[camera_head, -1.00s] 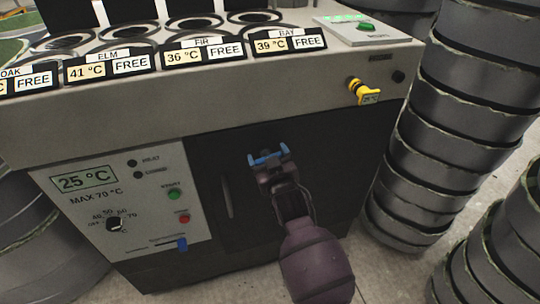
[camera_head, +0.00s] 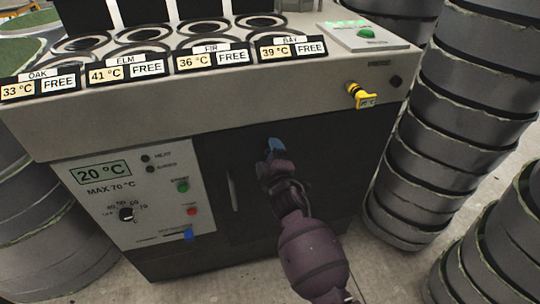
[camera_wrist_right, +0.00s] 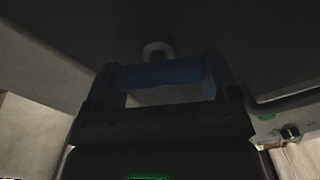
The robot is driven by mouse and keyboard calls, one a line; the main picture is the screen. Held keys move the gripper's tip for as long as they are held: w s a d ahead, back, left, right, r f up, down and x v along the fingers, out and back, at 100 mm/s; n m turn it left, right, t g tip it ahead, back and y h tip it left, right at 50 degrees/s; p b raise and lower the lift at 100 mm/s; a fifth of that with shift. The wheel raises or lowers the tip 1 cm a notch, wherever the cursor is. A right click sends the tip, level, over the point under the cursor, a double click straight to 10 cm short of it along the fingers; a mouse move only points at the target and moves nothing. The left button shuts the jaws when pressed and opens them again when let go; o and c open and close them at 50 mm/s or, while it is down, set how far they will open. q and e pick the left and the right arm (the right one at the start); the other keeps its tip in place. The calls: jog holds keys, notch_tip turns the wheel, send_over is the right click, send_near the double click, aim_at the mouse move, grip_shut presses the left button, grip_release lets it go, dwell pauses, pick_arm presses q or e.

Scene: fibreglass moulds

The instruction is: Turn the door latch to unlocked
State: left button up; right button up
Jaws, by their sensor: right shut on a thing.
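The dark cabinet door (camera_head: 240,215) is on the front of the machine, and it looks shut. The door latch, a blue bar, shows in the right wrist view (camera_wrist_right: 160,72) with a pale round boss behind it. My right gripper (camera_head: 274,150) reaches up to the door's upper part and is shut on the latch. In the right wrist view the bar lies across between the two fingers of the gripper (camera_wrist_right: 162,85). In the head view the gripper partly hides the latch, and any lock marking is not readable. My left gripper is not in view.
A vertical door handle (camera_head: 234,190) is left of my gripper. The control panel (camera_head: 130,195) reads 20 °C. A yellow valve handle (camera_head: 361,96) sticks out at upper right. Stacked grey moulds (camera_head: 425,140) stand right of the machine. Some floor (camera_head: 395,275) is clear in front.

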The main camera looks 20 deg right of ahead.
jog(key=n, duration=0.4)
jog(key=shift+f+n, duration=0.2)
jog(key=shift+n, duration=0.2)
dwell(0.4)
jog(key=o, duration=0.8)
jog(key=s+p, duration=0.1)
jog(key=s, duration=0.9)
jog(key=shift+s, duration=0.4)
